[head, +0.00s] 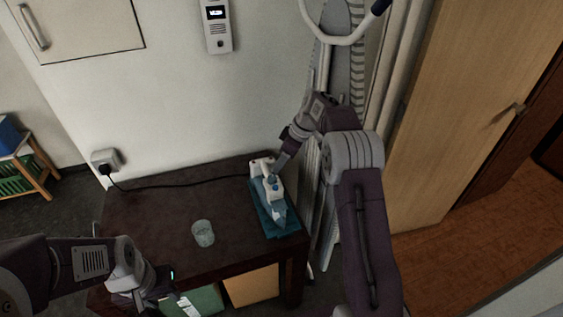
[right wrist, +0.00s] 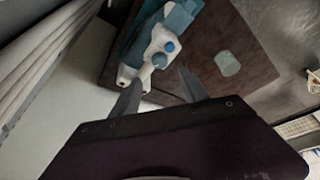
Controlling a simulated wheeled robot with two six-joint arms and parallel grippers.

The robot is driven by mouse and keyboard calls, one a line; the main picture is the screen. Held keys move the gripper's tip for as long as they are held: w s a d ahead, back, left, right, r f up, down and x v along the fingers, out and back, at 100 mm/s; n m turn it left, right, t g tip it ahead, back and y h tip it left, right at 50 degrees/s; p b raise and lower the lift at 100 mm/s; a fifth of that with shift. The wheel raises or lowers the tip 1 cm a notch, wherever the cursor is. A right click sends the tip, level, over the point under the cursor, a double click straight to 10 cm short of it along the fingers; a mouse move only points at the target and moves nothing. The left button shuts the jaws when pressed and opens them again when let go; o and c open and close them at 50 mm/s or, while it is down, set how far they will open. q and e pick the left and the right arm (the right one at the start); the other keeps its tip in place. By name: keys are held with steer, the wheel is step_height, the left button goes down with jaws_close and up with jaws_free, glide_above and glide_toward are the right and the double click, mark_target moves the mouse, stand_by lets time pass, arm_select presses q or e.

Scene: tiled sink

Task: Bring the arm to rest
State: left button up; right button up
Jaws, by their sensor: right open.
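My right gripper (head: 279,163) is above the back of the dark table, close to the handle end of a white and blue iron (head: 271,190). In the right wrist view its two fingers (right wrist: 160,84) are spread apart, with the iron (right wrist: 160,45) just beyond them. Nothing shows held between them; I cannot tell whether a finger touches the iron. The iron is on a teal folded cloth (head: 287,228). My left gripper (head: 152,288) is low at the table's front left, and its fingers are too dark to read.
A clear glass (head: 203,233) stands on the dark table (head: 160,225). A black cord runs to a wall socket (head: 106,160). An ironing board (head: 343,45) leans beside the wooden door (head: 465,90). A small shelf (head: 28,165) is at the left.

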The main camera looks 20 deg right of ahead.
steer(key=s+a+r+n, duration=0.1)
steer(key=s+a+r, duration=0.1)
steer(key=a+r, duration=0.3)
steer(key=s+a+r, duration=0.1)
steer(key=s, duration=0.6)
steer(key=s+d+f+m+g+h, duration=0.1)
steer(key=s+f+m, duration=0.4)
steer(key=s, duration=0.5)
steer(key=s+d+f+m+h, duration=0.1)
steer(key=s+f+m+h, duration=0.1)
steer(key=s+f+m, duration=0.4)
steer(key=s+p, duration=0.1)
steer(key=s, duration=0.4)
steer(key=shift+s+d+f+g, duration=0.15)
steer(key=shift+d+f+g, duration=0.05)
steer(key=shift+d+g, duration=0.2)
